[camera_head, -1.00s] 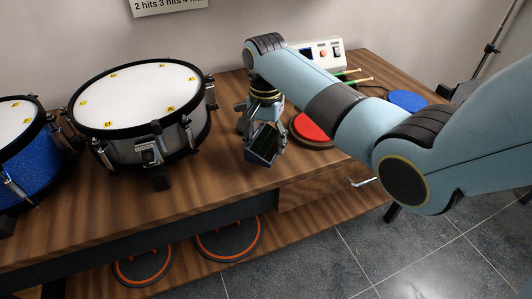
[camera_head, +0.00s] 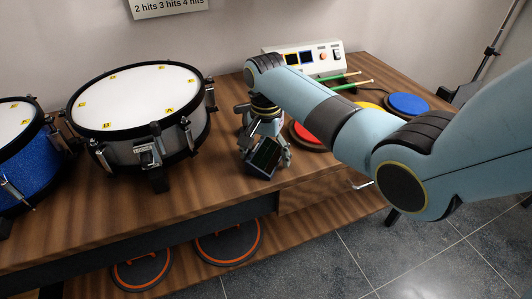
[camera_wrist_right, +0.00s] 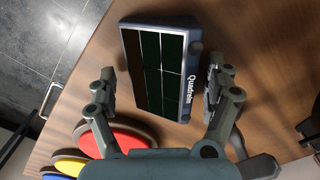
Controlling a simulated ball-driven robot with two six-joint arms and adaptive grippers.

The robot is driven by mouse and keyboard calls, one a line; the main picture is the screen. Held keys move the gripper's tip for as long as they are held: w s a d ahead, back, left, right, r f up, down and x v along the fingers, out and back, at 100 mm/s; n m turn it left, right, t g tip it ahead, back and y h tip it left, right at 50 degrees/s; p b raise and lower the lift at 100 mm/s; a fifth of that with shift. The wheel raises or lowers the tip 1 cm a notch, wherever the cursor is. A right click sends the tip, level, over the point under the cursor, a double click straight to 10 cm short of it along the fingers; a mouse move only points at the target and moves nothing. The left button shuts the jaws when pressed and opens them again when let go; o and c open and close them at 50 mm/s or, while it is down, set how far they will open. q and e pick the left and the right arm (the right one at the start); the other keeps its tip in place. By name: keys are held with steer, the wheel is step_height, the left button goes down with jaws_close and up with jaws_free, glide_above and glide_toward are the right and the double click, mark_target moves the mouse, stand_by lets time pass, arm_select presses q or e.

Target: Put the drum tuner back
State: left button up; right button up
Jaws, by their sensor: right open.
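A dark box with a grid-marked panel and the word "Quadrelm" on its side, perhaps the drum tuner, is in the right wrist view (camera_wrist_right: 160,70). In the head view this box (camera_head: 262,157) is at the table's front part, right of the grey snare drum (camera_head: 140,95), and looks tilted. My right gripper (camera_head: 264,150) is over it. In the wrist view the right gripper (camera_wrist_right: 160,82) is open, one finger on each side of the box, with gaps visible. I cannot tell whether the box touches the table. My left gripper is not in view.
A blue drum (camera_head: 18,150) stands at the far left. A white control box (camera_head: 320,62), red (camera_head: 303,134), yellow (camera_head: 369,107) and blue (camera_head: 408,104) pads and green sticks (camera_head: 345,79) lie right and behind. Orange-ringed discs (camera_head: 228,240) sit on the lower shelf. Bare tabletop lies before the snare.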

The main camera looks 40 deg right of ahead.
mark_target(266, 154)
step_height(266, 154, up, 12)
steer(key=p, duration=0.2)
steer(key=shift+p, duration=0.35)
steer(key=s+a+f+n+t, duration=0.25)
steer(key=s+n, duration=0.35)
steer(key=s, duration=0.8)
steer(key=s+r+n, duration=0.2)
steer(key=s+n, duration=0.1)
steer(key=s, duration=0.3)
steer(key=s+r+n, duration=0.3)
steer(key=s+n, duration=0.1)
steer(key=s, duration=0.3)
step_height(266, 154, down, 28)
steer(key=s+d+r, duration=0.1)
steer(key=s+d, duration=0.1)
steer(key=s+f+m+g, duration=0.1)
steer(key=s+f, duration=1.4)
steer(key=s, duration=0.2)
steer(key=shift+s+d+f+g+h, duration=0.25)
steer(key=shift+s+d+g+h, duration=0.05)
steer(key=shift+d+g+h, duration=0.1)
